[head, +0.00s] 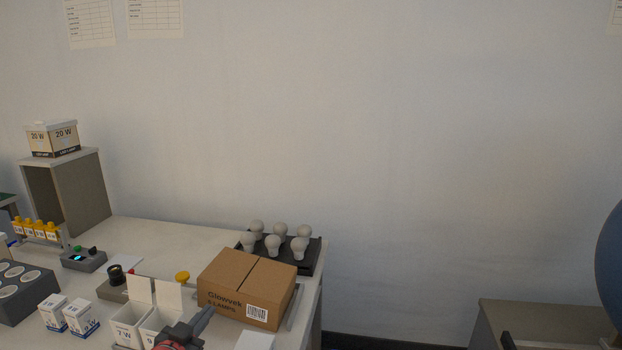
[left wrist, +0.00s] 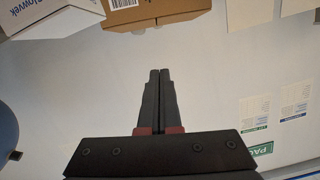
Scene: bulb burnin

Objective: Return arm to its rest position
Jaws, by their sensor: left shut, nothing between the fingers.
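My left gripper (head: 205,318) shows at the bottom of the head view, in front of the cardboard box and beside the white bins. In the left wrist view its two dark fingers (left wrist: 159,75) are pressed together with nothing between them. My right gripper is in neither view.
A brown Glowvek box (head: 247,287) stands on the table (head: 180,238) near its right end. Behind it a black tray (head: 316,262) holds several bulbs. White bins (head: 128,327), small lamp cartons (head: 82,318) and a tester (head: 84,260) stand to the left.

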